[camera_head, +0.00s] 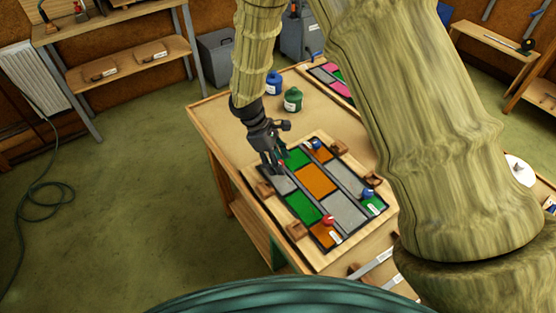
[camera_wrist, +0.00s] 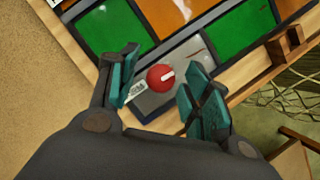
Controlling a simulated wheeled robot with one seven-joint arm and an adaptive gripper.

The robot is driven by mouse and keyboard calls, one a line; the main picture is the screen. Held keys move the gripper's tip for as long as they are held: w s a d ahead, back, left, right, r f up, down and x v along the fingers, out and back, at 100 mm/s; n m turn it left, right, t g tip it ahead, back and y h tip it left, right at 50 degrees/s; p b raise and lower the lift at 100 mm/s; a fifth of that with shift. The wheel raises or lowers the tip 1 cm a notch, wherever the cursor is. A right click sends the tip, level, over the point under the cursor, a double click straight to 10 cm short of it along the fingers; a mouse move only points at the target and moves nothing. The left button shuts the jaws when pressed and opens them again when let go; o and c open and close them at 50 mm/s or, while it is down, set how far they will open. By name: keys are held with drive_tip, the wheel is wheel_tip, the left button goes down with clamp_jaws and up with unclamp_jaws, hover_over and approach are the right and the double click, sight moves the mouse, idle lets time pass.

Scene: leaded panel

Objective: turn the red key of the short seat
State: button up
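The leaded panel (camera_head: 316,180) lies in a wooden frame on the workbench, with green, orange and grey panes. In the wrist view, a round red key (camera_wrist: 160,77) with a white bar mark sits on a grey pane (camera_wrist: 162,98), with a small white label (camera_wrist: 135,91) beside it. The label is too small to read. My gripper (camera_wrist: 165,88) is open, its teal-padded fingers on either side of this key, with no clear contact. In the head view my gripper (camera_head: 274,166) is over the panel's left corner. Another red key (camera_head: 328,221) is at the near corner.
Blue keys (camera_head: 316,144) (camera_head: 368,192) sit on the panel's other corners. Wooden blocks (camera_head: 297,230) stand along the frame. A blue jar (camera_head: 273,83) and a green jar (camera_head: 293,99) stand behind. A second panel (camera_head: 332,80) is partly hidden by my arm. The bench's left part is clear.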

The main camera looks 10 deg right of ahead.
drive_tip(key=shift+a, duration=0.1)
drive_tip(key=v, duration=1.2)
idle(0.4)
